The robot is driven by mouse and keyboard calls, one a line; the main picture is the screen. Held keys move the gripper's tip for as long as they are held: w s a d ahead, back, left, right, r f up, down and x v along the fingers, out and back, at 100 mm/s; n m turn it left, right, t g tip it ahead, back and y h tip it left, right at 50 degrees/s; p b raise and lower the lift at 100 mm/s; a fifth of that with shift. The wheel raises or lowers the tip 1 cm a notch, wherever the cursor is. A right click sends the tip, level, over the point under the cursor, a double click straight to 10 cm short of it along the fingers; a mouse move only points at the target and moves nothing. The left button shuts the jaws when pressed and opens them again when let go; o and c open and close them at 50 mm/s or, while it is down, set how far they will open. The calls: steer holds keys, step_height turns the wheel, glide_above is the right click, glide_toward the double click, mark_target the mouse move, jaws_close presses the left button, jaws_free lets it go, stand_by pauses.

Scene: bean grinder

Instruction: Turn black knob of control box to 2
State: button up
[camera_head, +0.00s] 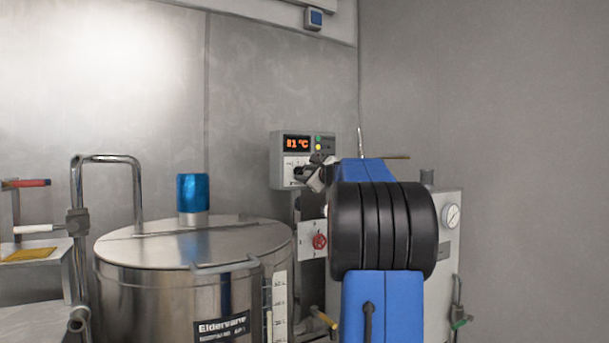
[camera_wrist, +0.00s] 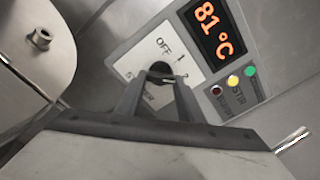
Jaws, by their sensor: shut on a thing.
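The control box (camera_head: 290,144) is a grey box on the wall behind the tank, its display reading 81 °C. In the wrist view the box's white dial plate (camera_wrist: 134,61) carries the marks OFF, 1 and 2. The black knob (camera_wrist: 160,70) is at the middle of this plate, partly hidden by the fingers. My gripper (camera_wrist: 160,84) is shut on the knob, a finger on each side. In the head view my gripper (camera_head: 312,175) is at the lower front of the box, and my arm covers part of it. I cannot tell exactly which mark the knob points to.
A steel tank (camera_head: 150,252) with a blue cylinder (camera_head: 193,193) on its lid stands left of the box. A red knob (camera_head: 320,241) on a white plate is below the box. A pressure gauge (camera_head: 451,215) is at the right. Coloured buttons (camera_wrist: 233,82) sit beside the dial.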

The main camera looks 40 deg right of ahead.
steer(key=shift+f, duration=0.15)
steer(key=o, duration=1.1)
steer(key=shift+c, duration=0.2)
steer(key=shift+s, duration=0.1)
steer(key=v, duration=1.7)
steer(key=shift+s+d, duration=0.1)
steer(key=shift+s, duration=0.05)
